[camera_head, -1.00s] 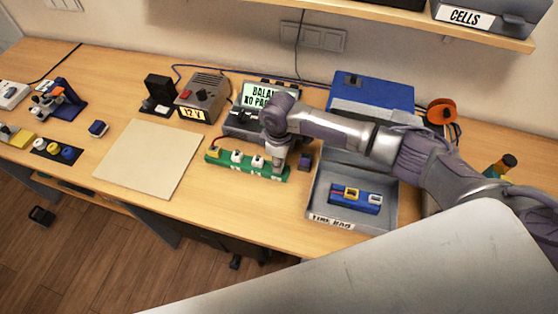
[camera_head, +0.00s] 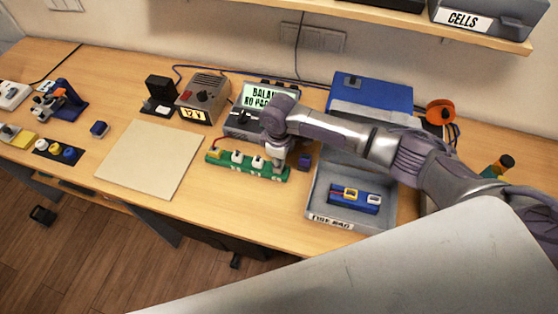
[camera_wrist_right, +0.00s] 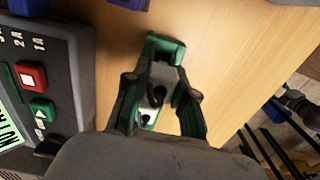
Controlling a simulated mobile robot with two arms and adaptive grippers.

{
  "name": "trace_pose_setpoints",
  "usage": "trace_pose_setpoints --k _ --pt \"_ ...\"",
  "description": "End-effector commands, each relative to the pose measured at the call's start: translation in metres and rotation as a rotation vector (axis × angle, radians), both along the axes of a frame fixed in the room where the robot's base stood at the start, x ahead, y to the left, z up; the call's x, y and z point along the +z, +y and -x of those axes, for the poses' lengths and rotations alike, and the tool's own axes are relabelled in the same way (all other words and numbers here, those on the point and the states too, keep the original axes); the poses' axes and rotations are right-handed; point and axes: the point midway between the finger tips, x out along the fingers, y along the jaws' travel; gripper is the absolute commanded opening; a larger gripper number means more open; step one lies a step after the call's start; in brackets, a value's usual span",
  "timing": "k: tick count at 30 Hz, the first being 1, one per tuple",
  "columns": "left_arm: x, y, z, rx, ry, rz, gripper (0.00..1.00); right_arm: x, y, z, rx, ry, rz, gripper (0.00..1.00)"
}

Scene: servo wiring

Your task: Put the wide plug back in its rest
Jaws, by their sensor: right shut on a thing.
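A green strip (camera_head: 246,167) with white sockets or plugs in a row lies on the table, with a yellow piece (camera_head: 215,153) at its left end. My right gripper (camera_head: 277,167) points down at the strip's right end. In the right wrist view its fingers (camera_wrist_right: 160,100) are shut on a pale plug with a dark top (camera_wrist_right: 157,94). The green end of the strip (camera_wrist_right: 166,46) shows just beyond the fingers. The plug is at or just above the strip; I cannot tell whether it is seated. My left gripper is not in view.
A small dark purple block (camera_head: 305,162) stands just right of the strip. A grey tray (camera_head: 315,205) holds a blue pack (camera_head: 354,198). Behind is a balance charger (camera_head: 240,122) with a display. A bare beige board (camera_head: 150,158) lies to the left.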

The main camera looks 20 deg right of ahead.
Motion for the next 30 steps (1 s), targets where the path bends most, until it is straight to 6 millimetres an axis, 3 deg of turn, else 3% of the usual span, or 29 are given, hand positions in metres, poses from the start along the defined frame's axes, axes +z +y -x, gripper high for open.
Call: trace_pose_setpoints --k 30 --pt "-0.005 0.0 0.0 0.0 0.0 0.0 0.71 -0.014 0.0 0.0 0.0 0.001 -0.001 0.02"
